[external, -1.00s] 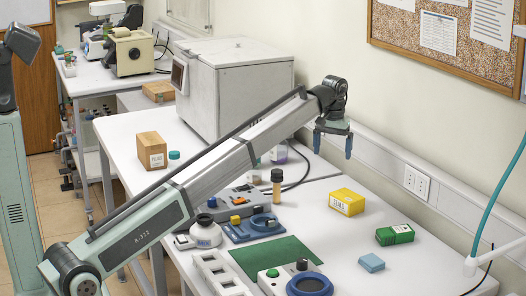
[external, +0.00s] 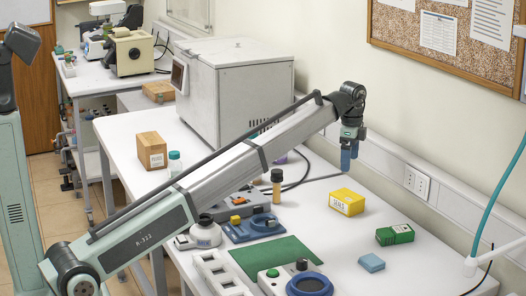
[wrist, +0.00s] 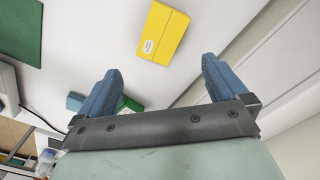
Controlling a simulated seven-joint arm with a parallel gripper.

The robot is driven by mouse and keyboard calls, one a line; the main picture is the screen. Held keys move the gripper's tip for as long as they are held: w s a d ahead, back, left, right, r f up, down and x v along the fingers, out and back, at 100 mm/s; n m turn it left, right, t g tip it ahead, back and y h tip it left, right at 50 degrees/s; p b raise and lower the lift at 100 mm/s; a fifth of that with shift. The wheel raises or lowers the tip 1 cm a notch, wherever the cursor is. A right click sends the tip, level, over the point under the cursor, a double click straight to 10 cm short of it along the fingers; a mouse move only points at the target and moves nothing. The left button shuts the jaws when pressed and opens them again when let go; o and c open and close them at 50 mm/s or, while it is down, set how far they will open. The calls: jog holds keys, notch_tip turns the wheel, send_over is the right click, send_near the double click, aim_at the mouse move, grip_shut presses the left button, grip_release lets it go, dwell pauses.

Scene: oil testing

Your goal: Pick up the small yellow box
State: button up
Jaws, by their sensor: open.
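The small yellow box (external: 347,202) lies on the white table, right of the middle, with a white label on its side. In the wrist view the yellow box (wrist: 164,33) shows beyond the fingertips, between them but nearer the left one. My gripper (external: 349,165) hangs above the table with its blue fingers pointing down, above and slightly behind the box. In the wrist view my gripper's two fingers (wrist: 160,75) are wide apart with nothing between them.
A green box (external: 395,235) and a small blue box (external: 371,263) lie nearer the front right. A brown bottle (external: 276,187) stands left of the yellow box. A wall rail with a socket (external: 417,183) runs behind. The table around the yellow box is clear.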

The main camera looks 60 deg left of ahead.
jog(key=m, duration=0.7)
send_over(347, 195)
notch_tip(347, 195, down, 8)
jog(key=shift+s+d+r, duration=0.1)
jog(key=shift+d+r, duration=0.05)
jog(key=shift+r, duration=0.05)
jog(key=shift+f, duration=3.1)
jog(key=c, duration=1)
